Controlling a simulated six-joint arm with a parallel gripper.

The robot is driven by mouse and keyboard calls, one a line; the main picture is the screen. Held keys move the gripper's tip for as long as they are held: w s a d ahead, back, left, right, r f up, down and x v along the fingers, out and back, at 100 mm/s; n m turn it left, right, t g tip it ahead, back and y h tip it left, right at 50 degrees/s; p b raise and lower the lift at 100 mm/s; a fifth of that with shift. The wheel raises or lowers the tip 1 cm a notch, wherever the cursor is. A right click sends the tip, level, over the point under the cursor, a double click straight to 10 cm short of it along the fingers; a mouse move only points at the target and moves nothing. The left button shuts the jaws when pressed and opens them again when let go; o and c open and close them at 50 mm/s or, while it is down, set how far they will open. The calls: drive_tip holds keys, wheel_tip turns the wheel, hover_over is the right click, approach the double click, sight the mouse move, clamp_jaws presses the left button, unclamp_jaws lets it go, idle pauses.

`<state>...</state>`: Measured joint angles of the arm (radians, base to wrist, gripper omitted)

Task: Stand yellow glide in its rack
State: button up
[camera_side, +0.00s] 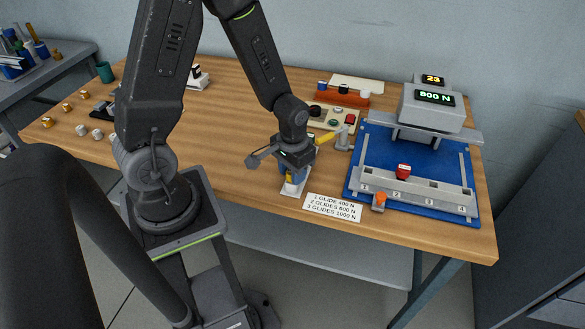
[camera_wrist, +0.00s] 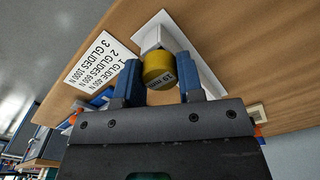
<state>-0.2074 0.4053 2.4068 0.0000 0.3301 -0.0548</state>
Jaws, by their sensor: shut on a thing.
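An orange-red rack (camera_side: 341,98) with blue, black and white pieces stands at the back.
A printed card (camera_side: 333,207) lies right of the plate. A button panel (camera_side: 334,118) and a yellow-handled lever (camera_side: 340,138) stand behind my gripper. The blue-based test machine (camera_side: 430,120), with numbered positions and a red piece (camera_side: 403,171), fills the right side. Small pieces lie at far left.

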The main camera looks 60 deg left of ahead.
drive_tip(key=shift+f, duration=0.3)
drive_tip(key=o, duration=0.9)
drive_tip(key=shift+o, duration=0.2)
wheel_tip(320, 180, up, 14)
drive_tip(key=shift+f, duration=0.1)
drive_tip(key=s+d+r+m+t, duration=0.1)
drive_tip(key=s+d+r+t, duration=0.1)
drive_tip(key=r, duration=0.4)
drive_tip(key=s+d+r+m+t, duration=0.2)
drive_tip(key=s+d+r+t, duration=0.1)
drive_tip(key=s+r, duration=0.3)
drive_tip(key=shift+s+d+r+t, duration=0.15)
drive_tip(key=shift+d+t, duration=0.15)
drive_tip(key=shift+d, duration=0.2)
